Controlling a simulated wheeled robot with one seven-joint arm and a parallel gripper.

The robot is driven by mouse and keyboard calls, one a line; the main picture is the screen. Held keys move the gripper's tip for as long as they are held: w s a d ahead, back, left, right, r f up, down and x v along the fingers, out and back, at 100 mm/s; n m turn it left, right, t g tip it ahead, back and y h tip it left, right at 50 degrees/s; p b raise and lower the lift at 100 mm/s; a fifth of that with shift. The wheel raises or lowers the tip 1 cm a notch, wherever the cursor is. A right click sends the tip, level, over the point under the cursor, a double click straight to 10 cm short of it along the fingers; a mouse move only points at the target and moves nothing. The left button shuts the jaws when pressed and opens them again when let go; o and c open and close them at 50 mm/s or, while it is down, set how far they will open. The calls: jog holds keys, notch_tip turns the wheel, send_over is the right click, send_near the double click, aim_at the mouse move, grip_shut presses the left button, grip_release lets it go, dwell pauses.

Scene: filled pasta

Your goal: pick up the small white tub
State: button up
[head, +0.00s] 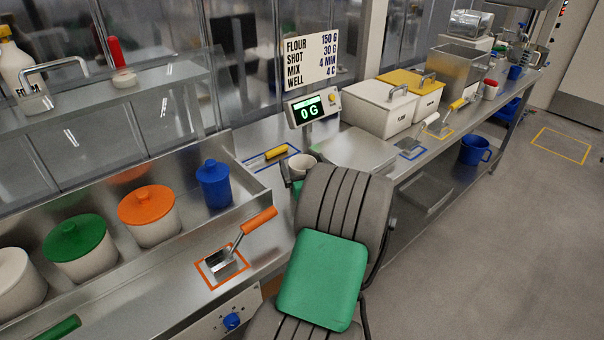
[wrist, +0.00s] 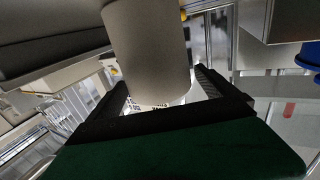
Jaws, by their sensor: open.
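The small white tub (head: 303,164) stands on the steel counter just beyond my arm in the head view, its lower part hidden by the arm. In the wrist view it is the large pale cylinder (wrist: 147,48) between my gripper's fingers. My gripper (wrist: 163,86) is open, with one dark finger on each side of the tub. A gap shows beside the left finger; the right finger looks very close to the tub's side, and I cannot tell if it touches. In the head view my gripper is mostly hidden behind my grey and green arm.
A scale display (head: 312,108) reading 0 G stands behind the tub. A yellow-handled tool (head: 275,153) lies in a blue outline to its left. A blue lidded jar (head: 213,184) and an orange-handled scoop (head: 240,240) are nearer. White bins (head: 378,108) stand to the right.

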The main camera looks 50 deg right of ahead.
jog(key=shift+w+d, duration=0.15)
jog(key=shift+w, duration=0.05)
jog(key=c, duration=1.9)
